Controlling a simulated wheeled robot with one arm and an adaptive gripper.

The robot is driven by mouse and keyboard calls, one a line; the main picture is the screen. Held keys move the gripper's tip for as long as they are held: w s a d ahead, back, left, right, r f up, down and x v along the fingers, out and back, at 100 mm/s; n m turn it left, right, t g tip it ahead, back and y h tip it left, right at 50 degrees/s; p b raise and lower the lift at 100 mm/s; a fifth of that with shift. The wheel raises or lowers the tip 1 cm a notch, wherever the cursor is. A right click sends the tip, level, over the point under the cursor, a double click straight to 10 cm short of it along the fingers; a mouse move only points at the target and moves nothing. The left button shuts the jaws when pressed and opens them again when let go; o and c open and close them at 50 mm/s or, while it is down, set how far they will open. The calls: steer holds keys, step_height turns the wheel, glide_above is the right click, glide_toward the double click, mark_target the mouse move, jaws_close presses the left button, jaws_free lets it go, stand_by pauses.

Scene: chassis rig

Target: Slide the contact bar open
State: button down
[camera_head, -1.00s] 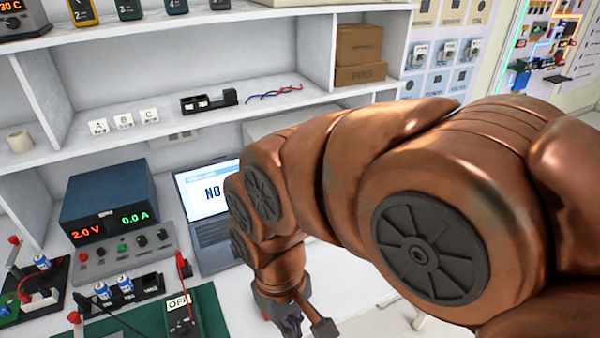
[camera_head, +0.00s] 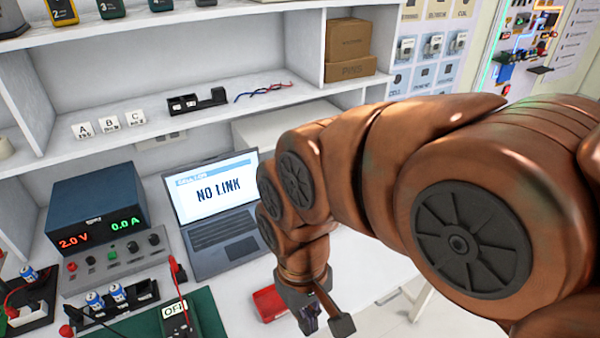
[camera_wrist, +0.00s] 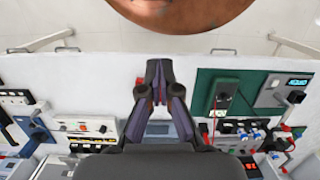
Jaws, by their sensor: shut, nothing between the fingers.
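I cannot pick out a contact bar for certain in either view. A black battery holder (camera_head: 118,308) with blue-and-white cells lies at the lower left in the head view. Another dark board (camera_head: 30,302) with a cell and red leads lies at the left edge. My gripper (camera_head: 322,322) hangs at the lower middle of the head view, over the bench and right of these things. In the wrist view my gripper (camera_wrist: 158,88) is shut and empty, its dark fingers together above the white bench top.
A laptop (camera_head: 222,232) reading NO LINK stands behind my gripper. A red object (camera_head: 268,302) lies just left of it. A power supply (camera_head: 98,208) and a green mat (camera_head: 208,312) with a meter (camera_head: 178,318) are at the left. Bare bench lies right of the laptop.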

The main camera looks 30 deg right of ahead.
steer(key=w+a+m+t+y+b, duration=0.25)
steer(key=w+m, duration=0.45)
steer(key=w, duration=0.7)
steer(key=w+d+m+t+y+b, duration=0.1)
steer(key=w+d+m, duration=0.3)
steer(key=w, duration=0.3)
steer(key=w+d+m+t+y+b, duration=0.2)
steer(key=w+d+m, duration=0.2)
steer(key=w, duration=0.2)
steer(key=w+d+f+m+t+b, duration=0.1)
steer(key=d+m, duration=0.4)
steer(key=d, duration=0.5)
steer(key=w+d+f+m+t+h+b, duration=0.1)
steer(key=w+d+f+m, duration=0.3)
steer(key=d, duration=0.5)
steer(key=w+d+f+m+t+h+b, duration=0.1)
steer(key=w+d+f+m+t, duration=0.2)
steer(key=d+m, duration=0.4)
steer(key=w+d, duration=0.1)
steer(key=d, duration=0.2)
steer(key=shift+w+d, duration=0.25)
steer(key=shift+d, duration=0.05)
steer(key=w+r+p+x, duration=0.1)
steer(key=x, duration=0.5)
steer(key=r+p+x, duration=0.1)
steer(key=x, duration=0.6)
steer(key=shift+w+a, duration=0.3)
steer(key=shift+w, duration=0.1)
